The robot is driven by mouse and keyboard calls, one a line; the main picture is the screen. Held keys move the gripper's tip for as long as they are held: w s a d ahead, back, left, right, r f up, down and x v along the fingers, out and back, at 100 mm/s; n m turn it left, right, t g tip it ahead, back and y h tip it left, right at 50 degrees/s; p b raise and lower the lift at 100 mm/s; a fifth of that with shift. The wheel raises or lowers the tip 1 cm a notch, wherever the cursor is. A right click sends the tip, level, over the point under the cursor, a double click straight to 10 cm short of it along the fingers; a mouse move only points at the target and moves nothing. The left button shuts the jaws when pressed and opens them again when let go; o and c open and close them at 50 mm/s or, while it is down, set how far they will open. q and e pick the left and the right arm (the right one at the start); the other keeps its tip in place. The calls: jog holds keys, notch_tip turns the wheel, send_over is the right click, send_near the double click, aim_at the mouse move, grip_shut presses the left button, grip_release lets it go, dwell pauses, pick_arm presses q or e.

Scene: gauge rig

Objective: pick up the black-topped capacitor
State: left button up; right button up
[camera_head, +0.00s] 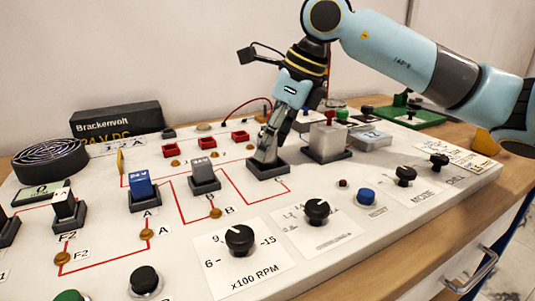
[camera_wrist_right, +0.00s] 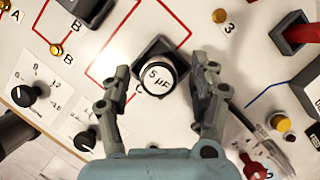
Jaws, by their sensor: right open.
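The capacitor (camera_wrist_right: 158,77) shows in the right wrist view as a short round can with a pale top face marked "5 µF" and a dark rim. It sits in a dark square socket (camera_wrist_right: 160,47), which also shows in the head view (camera_head: 268,170) at the end of a red line. My right gripper (camera_wrist_right: 161,78) is open, with one finger on each side of the capacitor and a gap on both sides. In the head view my right gripper (camera_head: 266,150) points down over the socket, and its fingers hide the capacitor. My left gripper is not in view.
A grey block (camera_head: 204,167) and a blue block (camera_head: 141,186) stand in sockets to the left. A larger pale box (camera_head: 327,140) stands close on the right. Black knobs (camera_head: 239,239) line the panel's front. Bare white panel (camera_head: 185,262) lies between them.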

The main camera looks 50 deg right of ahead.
jog(key=shift+w+a+f, duration=0.15)
jog(key=shift+w+f, duration=0.1)
jog(key=shift+f, duration=0.3)
jog(key=c, duration=1.2)
jog(key=shift+c, duration=0.2)
